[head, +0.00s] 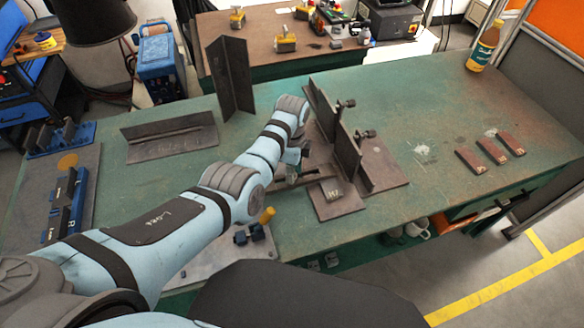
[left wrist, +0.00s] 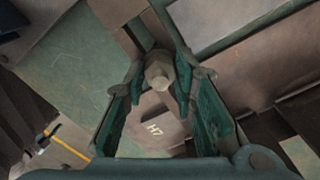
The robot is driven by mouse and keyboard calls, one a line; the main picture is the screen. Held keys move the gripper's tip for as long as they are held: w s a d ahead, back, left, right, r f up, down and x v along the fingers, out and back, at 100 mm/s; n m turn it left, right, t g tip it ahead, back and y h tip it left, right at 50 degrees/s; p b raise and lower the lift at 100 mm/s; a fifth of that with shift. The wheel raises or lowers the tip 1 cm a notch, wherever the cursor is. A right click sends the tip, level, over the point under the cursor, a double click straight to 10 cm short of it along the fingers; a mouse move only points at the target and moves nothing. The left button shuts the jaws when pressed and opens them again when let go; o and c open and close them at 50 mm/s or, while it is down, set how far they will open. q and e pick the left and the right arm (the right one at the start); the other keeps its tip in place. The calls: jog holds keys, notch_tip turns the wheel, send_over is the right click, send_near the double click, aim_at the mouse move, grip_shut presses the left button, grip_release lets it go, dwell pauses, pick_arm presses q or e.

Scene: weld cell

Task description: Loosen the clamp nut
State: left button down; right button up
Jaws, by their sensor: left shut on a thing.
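The clamp nut (left wrist: 159,72) is a grey hex head on a bolt, in the middle of the left wrist view. My left gripper (left wrist: 158,80) has its green-padded fingers on either side of it and is shut on it. In the head view my left gripper (head: 300,158) points down beside the upright steel plates, partly hidden by my arm. The nut cannot be made out there. Below it lies a flat steel piece marked H7 (head: 335,194), which also shows between the fingers in the left wrist view (left wrist: 152,129). My right gripper is not in view.
Upright steel plates (head: 346,150) with protruding bolts (head: 366,134) stand close right of the gripper. A tall angle plate (head: 232,75) and a low angle piece (head: 170,138) stand to the left. Red-brown bars (head: 492,151) and a bottle (head: 484,47) are at right. The table's right middle is clear.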

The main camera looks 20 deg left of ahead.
pick_arm(q)
jog(key=n+p, duration=0.1)
jog(key=n, duration=0.3)
jog(key=shift+s, duration=0.1)
jog(key=n+p, duration=0.1)
jog(key=n, duration=0.5)
jog(key=shift+n, duration=0.4)
jog(key=n, duration=0.5)
jog(key=shift+f, duration=0.1)
jog(key=n, duration=0.6)
jog(key=shift+n+p, duration=0.3)
jog(key=shift+n, duration=0.1)
jog(key=n, duration=1.1)
jog(key=shift+n, duration=0.4)
jog(key=n, duration=1.1)
jog(key=shift+n, duration=0.4)
